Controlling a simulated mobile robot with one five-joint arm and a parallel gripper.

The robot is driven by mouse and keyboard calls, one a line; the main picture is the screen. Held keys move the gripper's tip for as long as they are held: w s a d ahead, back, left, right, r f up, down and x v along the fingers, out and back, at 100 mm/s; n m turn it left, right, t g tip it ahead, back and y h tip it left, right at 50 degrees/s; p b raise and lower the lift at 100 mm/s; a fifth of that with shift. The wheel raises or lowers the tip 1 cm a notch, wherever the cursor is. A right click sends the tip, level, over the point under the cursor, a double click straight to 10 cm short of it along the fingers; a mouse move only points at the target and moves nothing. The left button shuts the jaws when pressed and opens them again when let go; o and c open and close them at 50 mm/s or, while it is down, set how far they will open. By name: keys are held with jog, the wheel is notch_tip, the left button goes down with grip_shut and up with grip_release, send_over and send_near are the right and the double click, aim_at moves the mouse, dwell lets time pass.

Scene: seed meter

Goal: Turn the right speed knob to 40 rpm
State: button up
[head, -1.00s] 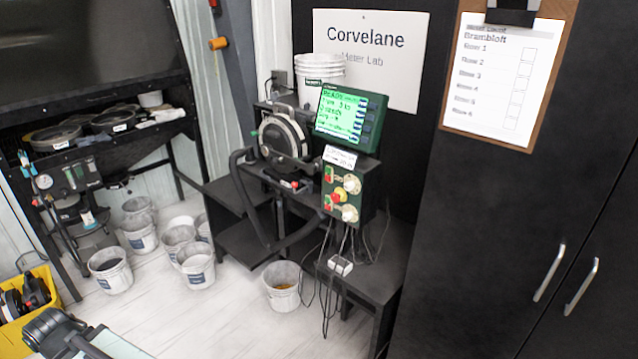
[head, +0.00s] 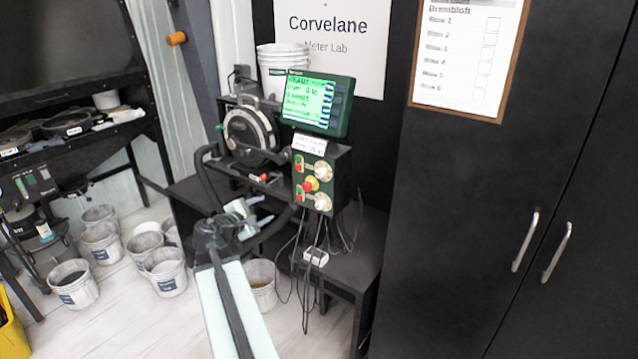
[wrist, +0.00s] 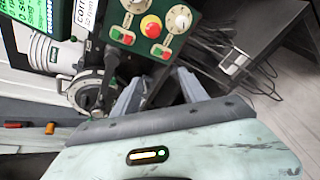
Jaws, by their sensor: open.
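The green control panel (head: 313,182) hangs below a lit screen (head: 310,103) whose small text is blurred. It has two pale round knobs, an upper one (head: 323,170) and a lower one (head: 323,202); I cannot tell which is the task's right knob, nor read their settings. The wrist view shows the knobs sideways, one (wrist: 180,18) whole and one (wrist: 133,4) cut by the top edge. My gripper (head: 264,210) is open and empty, left of and below the panel. Its fingers (wrist: 160,90) point toward the panel, apart from it.
A red stop button (head: 310,184) sits between the knobs, with red and green buttons (head: 298,163) at their left. The round seed meter (head: 250,135) and a dark hose (head: 205,172) are left of the panel. Cables (head: 300,260) hang below. A dark cabinet (head: 450,200) stands right.

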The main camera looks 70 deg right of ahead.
aim_at(320, 176)
jog(key=s+d+r+n+h, duration=0.1)
jog(key=s+d, duration=0.3)
jog(key=d, duration=0.1)
jog(key=s+d+r+n+g+h, duration=0.1)
jog(key=s+d+r+n, duration=0.1)
jog(key=s+d, duration=0.2)
jog(key=s+d+r+n+h, duration=0.1)
jog(key=s+d, duration=0.3)
jog(key=d, duration=0.4)
jog(key=shift+s+d+r+n+g+b, duration=0.1)
jog(key=shift+r+n+g+b, duration=0.25)
jog(key=shift+r, duration=0.3)
grip_shut()
jog(key=shift+d+r, duration=0.1)
jog(key=shift+d, duration=0.15)
jog(key=shift+a+f, duration=0.1)
jog(key=shift+f, duration=0.1)
jog(key=shift+a, duration=0.2)
